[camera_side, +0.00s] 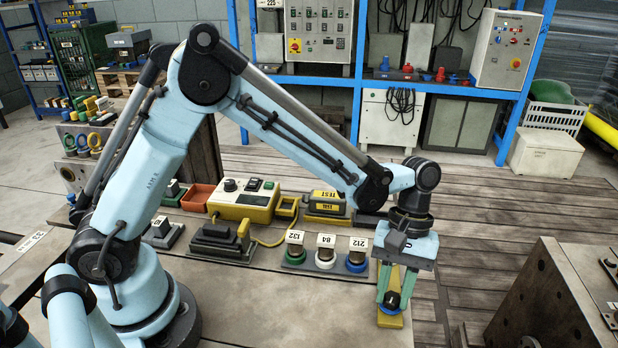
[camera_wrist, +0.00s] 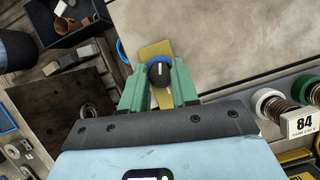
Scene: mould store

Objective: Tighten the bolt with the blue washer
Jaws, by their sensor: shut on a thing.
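The bolt with the blue washer shows in the wrist view as a dark round head (camera_wrist: 160,74) with a white line, over a blue ring, on a narrow yellow plate (camera_wrist: 163,97). My gripper (camera_wrist: 160,70) has its green fingers on either side of that head and is shut on it. In the side view my gripper (camera_side: 395,298) points down over the yellow plate (camera_side: 390,320) near the bench's right end. The fingers partly cover the head, and the contact with the blue washer is hard to make out.
A grey rack left of my gripper carries pieces with green (camera_side: 295,260), white (camera_side: 325,263) and blue (camera_side: 356,266) rings, labelled 132, 84 and 212. A yellow control box (camera_side: 242,202) stands behind. A dark block (camera_side: 560,305) is at right. The front bench top (camera_side: 290,310) is clear.

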